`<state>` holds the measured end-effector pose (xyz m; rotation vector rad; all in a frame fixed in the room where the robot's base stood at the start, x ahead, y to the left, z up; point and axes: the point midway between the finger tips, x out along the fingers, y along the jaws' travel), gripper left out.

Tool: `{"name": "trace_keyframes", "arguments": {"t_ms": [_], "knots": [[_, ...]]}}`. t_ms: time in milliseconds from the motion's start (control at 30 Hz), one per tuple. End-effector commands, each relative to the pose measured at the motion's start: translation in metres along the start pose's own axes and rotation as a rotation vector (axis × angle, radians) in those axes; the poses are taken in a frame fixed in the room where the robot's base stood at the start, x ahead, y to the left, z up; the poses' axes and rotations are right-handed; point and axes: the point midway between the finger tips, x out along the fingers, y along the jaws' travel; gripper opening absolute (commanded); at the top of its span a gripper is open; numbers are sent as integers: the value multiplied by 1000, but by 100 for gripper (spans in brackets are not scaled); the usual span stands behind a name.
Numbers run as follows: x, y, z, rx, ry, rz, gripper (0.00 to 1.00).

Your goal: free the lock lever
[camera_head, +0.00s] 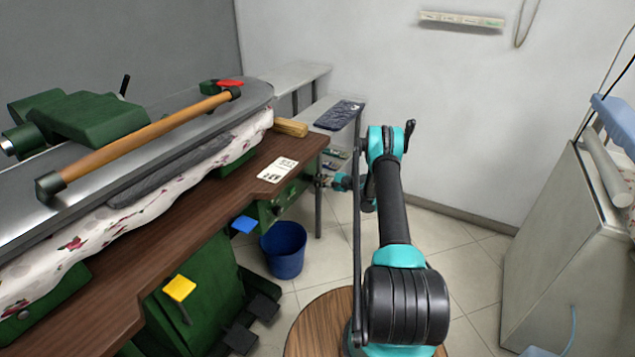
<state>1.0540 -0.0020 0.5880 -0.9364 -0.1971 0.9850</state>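The green and grey press has a long wooden handle bar (145,135) across its closed upper plate. A small red part (230,84) sits at the far end of this bar, on a green block. A thin black lever (124,86) stands up behind the green housing (85,115). I cannot tell for certain which of these is the lock lever. My gripper (322,181) is small and far off, beyond the table's right end, lower than the press plate and apart from both levers. Its fingers are too small to read.
A wooden brush (291,127) and a white card (278,170) lie on the brown table (180,215). A blue bin (284,250) stands below it. Yellow (179,288) and blue (244,224) pads stick out in front. A grey cabinet (565,245) stands right; tiled floor lies between.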

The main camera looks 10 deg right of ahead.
Motion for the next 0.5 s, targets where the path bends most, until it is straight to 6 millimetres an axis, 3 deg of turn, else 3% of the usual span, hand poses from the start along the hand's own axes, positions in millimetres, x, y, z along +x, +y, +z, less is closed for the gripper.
{"name": "trace_keyframes", "arguments": {"t_ms": [267, 500], "knots": [[-1, -3, 0, -45, 10, -7, 0], [-4, -12, 2, -187, 39, -30, 0]]}}
